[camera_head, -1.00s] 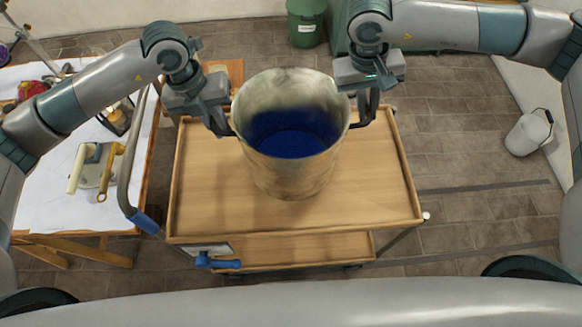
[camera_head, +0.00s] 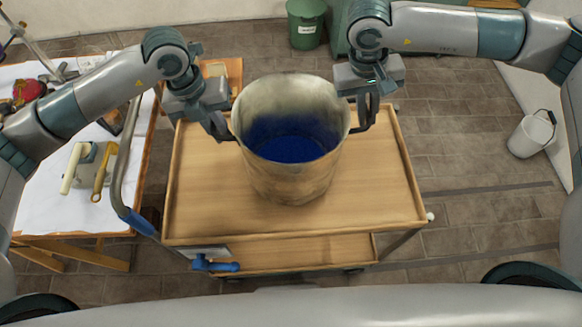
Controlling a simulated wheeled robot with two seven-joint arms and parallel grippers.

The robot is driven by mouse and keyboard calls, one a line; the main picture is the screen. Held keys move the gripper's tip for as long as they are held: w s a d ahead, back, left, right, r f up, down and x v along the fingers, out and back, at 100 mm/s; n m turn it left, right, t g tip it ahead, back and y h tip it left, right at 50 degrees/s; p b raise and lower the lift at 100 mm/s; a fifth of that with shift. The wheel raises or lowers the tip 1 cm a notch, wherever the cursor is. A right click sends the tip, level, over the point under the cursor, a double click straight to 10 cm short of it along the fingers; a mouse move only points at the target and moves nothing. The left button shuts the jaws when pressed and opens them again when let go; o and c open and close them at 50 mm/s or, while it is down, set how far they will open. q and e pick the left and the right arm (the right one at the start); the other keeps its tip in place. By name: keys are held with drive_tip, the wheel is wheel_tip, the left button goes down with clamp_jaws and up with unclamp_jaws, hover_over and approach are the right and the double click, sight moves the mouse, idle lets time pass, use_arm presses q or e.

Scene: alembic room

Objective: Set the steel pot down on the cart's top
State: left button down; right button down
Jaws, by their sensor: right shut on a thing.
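The steel pot (camera_head: 292,178) is a large, upright grey bucket-like vessel, dark blue inside at the bottom. It is over the middle of the wooden top of the cart (camera_head: 205,205); whether its base touches the top or hangs just above it, I cannot tell. My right gripper (camera_head: 366,118) is shut on the pot's right handle. My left gripper (camera_head: 221,130) is at the left handle and appears closed around it; its fingertips are partly hidden. The pot's underside is hidden.
A table with a white cloth (camera_head: 40,195) and several tools stands left, close to the cart. The cart's metal push handle (camera_head: 125,180) rises on its left. A green bin (camera_head: 306,22) is behind, and a white bucket (camera_head: 530,135) is on the floor at right.

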use_arm(q)
drive_tip(key=c, duration=2.2)
unclamp_jaws()
drive_tip(key=shift+f, duration=0.1)
use_arm(e)
drive_tip(key=c, duration=2.2)
unclamp_jaws()
drive_tip(key=shift+f, duration=0.1)
use_arm(q)
drive_tip(key=o, duration=0.4)
use_arm(e)
drive_tip(key=o, duration=0.4)
use_arm(q)
drive_tip(key=r, duration=0.4)
drive_tip(key=a+r, duration=0.1)
drive_tip(key=r, duration=0.3)
drive_tip(key=a+r, duration=0.1)
drive_tip(key=r, duration=0.3)
drive_tip(key=shift+a, duration=0.2)
use_arm(e)
drive_tip(key=r, duration=0.4)
drive_tip(key=a+r, duration=0.1)
drive_tip(key=r, duration=0.3)
drive_tip(key=a+r, duration=0.1)
drive_tip(key=r, duration=0.3)
drive_tip(key=shift+a, duration=0.2)
drive_tip(key=shift+f, duration=0.15)
